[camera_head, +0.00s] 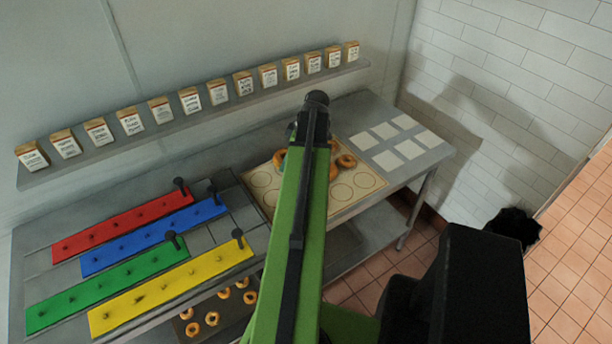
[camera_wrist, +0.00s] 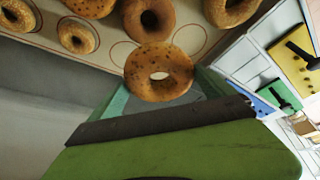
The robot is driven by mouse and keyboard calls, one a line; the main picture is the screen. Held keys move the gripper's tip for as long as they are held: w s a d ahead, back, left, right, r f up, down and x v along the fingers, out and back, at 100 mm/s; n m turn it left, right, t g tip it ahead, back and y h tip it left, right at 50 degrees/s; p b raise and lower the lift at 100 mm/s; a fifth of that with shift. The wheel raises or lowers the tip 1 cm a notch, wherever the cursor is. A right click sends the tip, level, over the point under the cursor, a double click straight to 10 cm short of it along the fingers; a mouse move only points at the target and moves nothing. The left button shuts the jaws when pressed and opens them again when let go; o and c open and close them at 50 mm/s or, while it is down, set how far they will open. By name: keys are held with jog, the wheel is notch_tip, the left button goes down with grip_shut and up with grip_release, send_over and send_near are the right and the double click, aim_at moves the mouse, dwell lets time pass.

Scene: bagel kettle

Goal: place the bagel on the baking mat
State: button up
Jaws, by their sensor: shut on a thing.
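The baking mat (camera_head: 345,193) is a tan sheet with printed circles on the counter. In the wrist view my gripper (camera_wrist: 162,90) is shut on a speckled brown bagel (camera_wrist: 160,57), which shows in front of the mat's edge. Whether the held bagel touches the mat, I cannot tell. Other bagels lie on the mat (camera_wrist: 55,35), among them a speckled one (camera_wrist: 150,32) just beyond the held bagel and a plain one (camera_wrist: 75,37) at the left. In the head view my arm hides the gripper and part of the mat, with a bagel (camera_head: 345,161) right of the arm.
Red (camera_head: 120,228), blue (camera_head: 150,238), green (camera_head: 108,283) and yellow (camera_head: 170,287) boards with pegs lie left of the mat. A dark tray (camera_head: 222,315) with several bagels sits lower. White squares (camera_head: 408,150) lie right of the mat. A shelf of labelled boxes (camera_head: 190,99) runs behind.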

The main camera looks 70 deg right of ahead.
jog(key=w+f+b, duration=0.2)
jog(key=w, duration=0.1)
jog(key=w+a+f+b, duration=0.1)
jog(key=w+f+b, duration=0.1)
jog(key=w, duration=0.2)
jog(key=w+f+b, duration=0.2)
jog(key=w+f, duration=0.1)
jog(key=shift+w+a+b, duration=0.25)
jog(key=shift+w+b, duration=0.05)
jog(key=shift+w, duration=0.3)
notch_tip(320, 180, down, 4)
jog(key=b, duration=0.4)
jog(key=shift+f, duration=0.25)
jog(key=shift+r, duration=0.25)
jog(key=shift+f, duration=0.15)
jog(key=o, duration=1.1)
jog(key=shift+c, duration=0.2)
jog(key=shift+o, duration=0.2)
